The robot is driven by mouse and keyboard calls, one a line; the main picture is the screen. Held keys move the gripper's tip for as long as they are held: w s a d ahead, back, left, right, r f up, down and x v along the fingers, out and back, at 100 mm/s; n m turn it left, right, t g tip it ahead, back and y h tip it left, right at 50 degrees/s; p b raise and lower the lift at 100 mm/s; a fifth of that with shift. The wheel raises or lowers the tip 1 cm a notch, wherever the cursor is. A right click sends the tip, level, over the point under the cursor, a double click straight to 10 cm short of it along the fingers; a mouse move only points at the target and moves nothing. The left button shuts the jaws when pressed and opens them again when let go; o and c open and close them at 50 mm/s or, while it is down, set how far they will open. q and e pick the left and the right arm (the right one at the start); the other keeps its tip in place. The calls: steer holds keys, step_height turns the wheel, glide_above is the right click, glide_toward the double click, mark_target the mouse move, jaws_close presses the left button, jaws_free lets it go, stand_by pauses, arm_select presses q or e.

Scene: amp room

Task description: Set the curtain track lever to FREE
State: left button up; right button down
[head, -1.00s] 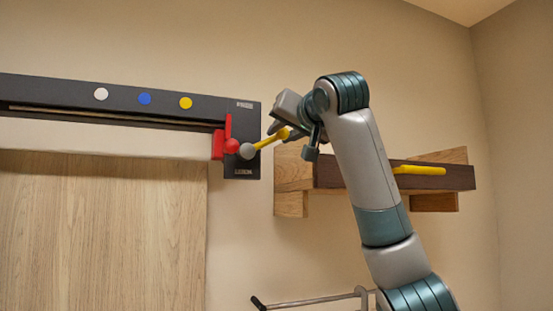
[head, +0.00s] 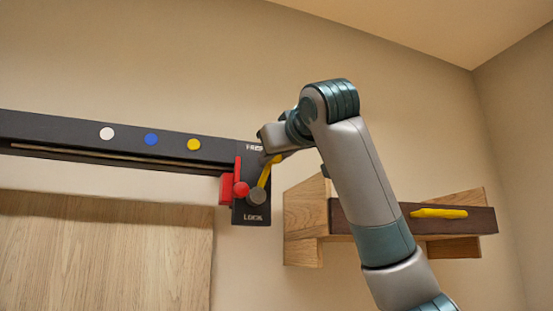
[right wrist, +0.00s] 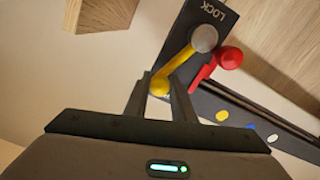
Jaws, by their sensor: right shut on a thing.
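The curtain track lever (head: 264,177) is a yellow arm on a round grey pivot (head: 257,196), mounted on a dark end plate (head: 251,214) of the track. The plate reads FREE at its top and LOCK at its bottom. The lever points steeply up and slightly right, toward the FREE end. In the right wrist view the lever (right wrist: 173,64) ends in a yellow knob, with the fingers of my right gripper (right wrist: 160,82) closed on either side of it. In the head view the arm partly hides the fingers. My left gripper is out of view.
A red piece with a ball (head: 241,188) sits just left of the pivot. The dark track (head: 60,131) with white, blue and yellow dots runs left above a wooden panel (head: 100,255). A wooden wall bracket (head: 303,221) with a yellow bar (head: 438,213) stands right, behind my arm.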

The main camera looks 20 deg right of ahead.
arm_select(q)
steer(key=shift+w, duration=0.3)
arm_select(e)
steer(key=shift+w+f, duration=0.15)
steer(key=shift+f, duration=0.1)
steer(key=c, duration=1.5)
jaws_free()
steer(key=shift+c, duration=0.2)
steer(key=shift+d+r, duration=0.1)
steer(key=shift+s+b, duration=0.55)
steer(key=shift+s, duration=0.3)
arm_select(q)
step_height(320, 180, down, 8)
steer(key=b, duration=0.7)
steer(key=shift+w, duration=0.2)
arm_select(e)
steer(key=s, duration=1.5)
steer(key=shift+s+d, duration=0.3)
steer(key=shift+s, duration=0.1)
